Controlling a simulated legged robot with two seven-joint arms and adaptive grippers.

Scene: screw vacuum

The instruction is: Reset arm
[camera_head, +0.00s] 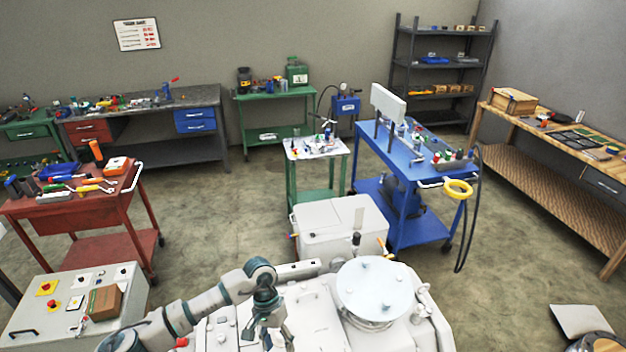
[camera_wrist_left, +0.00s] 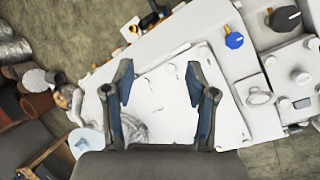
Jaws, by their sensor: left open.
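My left arm comes in from the lower left in the head view and bends down at its wrist. My left gripper (camera_head: 268,338) hangs over the left part of a white machine (camera_head: 315,310). In the left wrist view the two fingers of my left gripper (camera_wrist_left: 160,85) stand well apart, with nothing between them. A white flat surface (camera_wrist_left: 165,100) lies beyond the fingers; I cannot tell whether they touch it. A round pale lid (camera_head: 375,285) sits on the machine, to the right of my left gripper. My right gripper does not show.
A white box (camera_head: 340,228) stands behind the machine. A grey control box (camera_head: 75,305) with knobs is at the lower left. A red cart (camera_head: 75,205) with tools stands at the left. A blue cart (camera_head: 400,165) stands behind to the right. Open floor (camera_head: 500,255) lies at the right.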

